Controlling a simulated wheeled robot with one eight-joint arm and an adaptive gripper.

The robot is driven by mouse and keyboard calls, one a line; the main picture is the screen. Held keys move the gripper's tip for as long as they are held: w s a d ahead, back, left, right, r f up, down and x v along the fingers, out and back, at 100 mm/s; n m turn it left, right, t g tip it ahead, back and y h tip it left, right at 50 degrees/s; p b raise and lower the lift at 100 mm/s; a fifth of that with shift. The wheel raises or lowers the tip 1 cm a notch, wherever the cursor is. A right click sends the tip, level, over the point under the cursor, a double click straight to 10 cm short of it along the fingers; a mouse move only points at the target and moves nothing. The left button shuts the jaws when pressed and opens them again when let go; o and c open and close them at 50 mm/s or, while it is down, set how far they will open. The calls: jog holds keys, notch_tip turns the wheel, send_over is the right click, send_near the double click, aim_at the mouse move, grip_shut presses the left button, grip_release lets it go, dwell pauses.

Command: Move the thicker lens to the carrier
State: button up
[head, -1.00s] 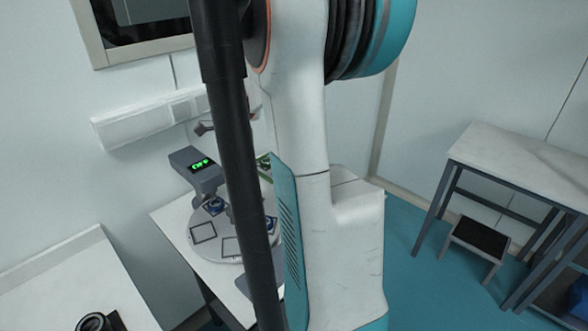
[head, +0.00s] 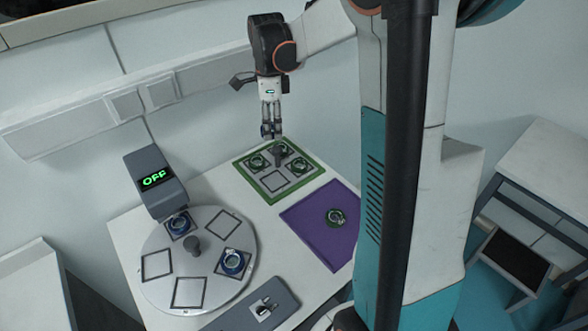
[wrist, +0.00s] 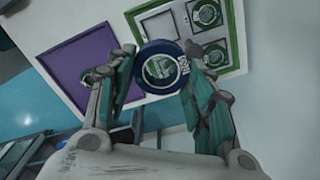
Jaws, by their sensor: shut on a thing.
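My gripper (head: 268,132) points down above the green-edged square tray (head: 316,178) at the back of the table. In the wrist view, its fingers (wrist: 163,75) are shut on a round lens (wrist: 162,68) with a dark blue ring. Its thickness is hard to judge. The tray holds green-ringed lenses (head: 257,161) and (head: 300,165); its front square (head: 273,181) is empty. A grey post (head: 283,149) partly hides the back square. The round turntable (head: 155,295) carries two blue-ringed lenses (head: 178,225) and (head: 232,262); its other marked squares are empty.
A purple mat (head: 312,235) beside the tray bears a green-ringed lens (head: 336,217). A grey device reading OFF (head: 155,180) overhangs the turntable. A grey block (head: 262,305) lies at the front. Another table (head: 555,155) and a step stool (head: 515,262) stand right.

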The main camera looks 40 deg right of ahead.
aim_at(276, 182)
notch_tip(276, 182, down, 20)
jog(key=b, duration=0.6)
jog(key=shift+r, duration=0.1)
jog(key=shift+s+f+b, duration=0.1)
jog(key=shift+f+b, duration=0.25)
jog(key=shift+f, duration=0.1)
jog(key=shift+s+a+f, duration=0.1)
jog(key=shift+s+f, duration=0.05)
jog(key=shift+s, duration=0.05)
jog(key=shift+c, duration=1.1)
jog(key=o, duration=1)
jog(key=shift+w, duration=0.1)
